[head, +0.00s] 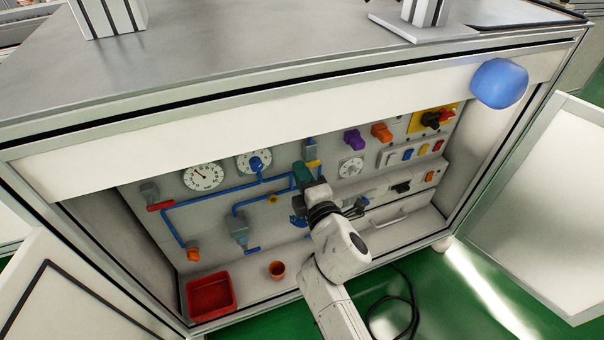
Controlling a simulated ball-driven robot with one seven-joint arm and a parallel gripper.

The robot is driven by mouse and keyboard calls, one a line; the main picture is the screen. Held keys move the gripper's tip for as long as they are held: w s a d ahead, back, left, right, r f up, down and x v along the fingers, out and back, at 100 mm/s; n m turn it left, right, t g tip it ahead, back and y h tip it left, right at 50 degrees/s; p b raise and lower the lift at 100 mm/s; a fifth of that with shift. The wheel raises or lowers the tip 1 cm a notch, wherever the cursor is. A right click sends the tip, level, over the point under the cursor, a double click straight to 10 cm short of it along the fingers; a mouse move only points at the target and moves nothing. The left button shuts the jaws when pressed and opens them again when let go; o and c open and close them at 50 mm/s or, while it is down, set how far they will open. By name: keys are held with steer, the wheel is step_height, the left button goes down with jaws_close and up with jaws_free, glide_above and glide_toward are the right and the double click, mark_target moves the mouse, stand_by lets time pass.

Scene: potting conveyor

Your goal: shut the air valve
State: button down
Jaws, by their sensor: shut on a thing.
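Blue pipes (225,191) run across the white back panel of an open cabinet, with valves and fittings along them. My gripper (309,183) is at the pipework, shut on a teal-green part (300,175) beside a vertical blue pipe. The fingers and wrist hide much of this part, and I cannot tell its exact shape. A yellow piece (313,163) shows just above the gripper. A red handle (160,206) lies along the pipe at the left, and an orange knob (193,254) is at the lower left pipe end. No label marks the air valve.
Two round gauges (203,177) are at the upper left. Purple (353,138) and orange knobs, switches and a red-black rotary switch (436,118) are at the right. Open doors (545,190) flank the cabinet.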

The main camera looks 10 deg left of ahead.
steer(key=shift+f, duration=0.1)
stand_by(0.3)
steer(key=c, duration=1.1)
jaws_free()
steer(key=p+v, duration=0.8)
steer(key=v, duration=0.2)
steer(key=shift+s+d, duration=0.25)
steer(key=shift+s, duration=0.05)
